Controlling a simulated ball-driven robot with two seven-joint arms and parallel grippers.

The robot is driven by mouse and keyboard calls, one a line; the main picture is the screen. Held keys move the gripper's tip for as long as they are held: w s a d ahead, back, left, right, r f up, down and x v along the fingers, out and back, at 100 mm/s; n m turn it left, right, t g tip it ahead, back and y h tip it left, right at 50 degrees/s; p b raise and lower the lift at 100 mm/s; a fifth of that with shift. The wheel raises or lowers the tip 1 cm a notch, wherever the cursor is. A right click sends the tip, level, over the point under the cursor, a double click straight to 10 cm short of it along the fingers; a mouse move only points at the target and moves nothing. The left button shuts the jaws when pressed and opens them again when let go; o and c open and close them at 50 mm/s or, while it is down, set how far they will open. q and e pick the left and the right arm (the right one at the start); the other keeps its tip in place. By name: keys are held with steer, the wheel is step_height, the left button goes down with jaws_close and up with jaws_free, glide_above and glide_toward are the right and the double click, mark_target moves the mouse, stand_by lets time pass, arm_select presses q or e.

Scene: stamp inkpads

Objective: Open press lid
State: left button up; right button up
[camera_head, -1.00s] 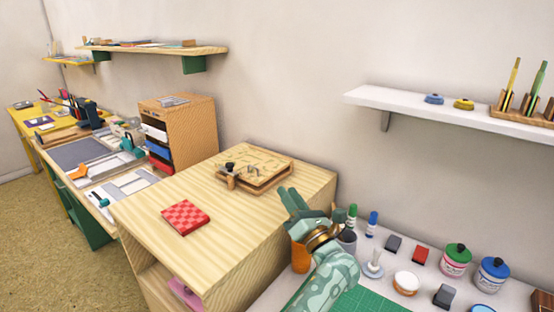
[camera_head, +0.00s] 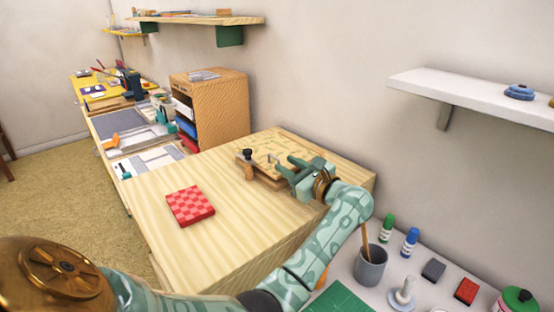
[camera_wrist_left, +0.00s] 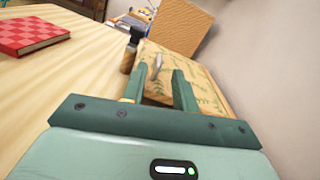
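The press (camera_head: 268,157) is a flat wooden board with a leaf pattern, lying on the top of a wooden cabinet. A dark knob and a wooden post stand at its left edge. Its lid looks flat, as far as it shows. My left gripper (camera_head: 291,172) is at the press's right front part, its fingers covering some of it. In the left wrist view the gripper (camera_wrist_left: 158,84) is open, with its fingers apart. A small grey metal piece of the press (camera_wrist_left: 155,67) shows between and beyond the fingertips. Contact cannot be told. My right gripper is not in view.
A red checkered block (camera_head: 190,207) lies on the cabinet top (camera_head: 227,231), left of the press. The wall stands close behind. A lower white table holds a grey cup (camera_head: 371,268), markers and stamps at the right.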

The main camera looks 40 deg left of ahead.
mark_target(275, 158)
arm_select(q)
steer(key=a, duration=0.5)
steer(key=shift+w+a+b, duration=0.15)
steer(key=shift+a+b, duration=0.15)
jaws_close()
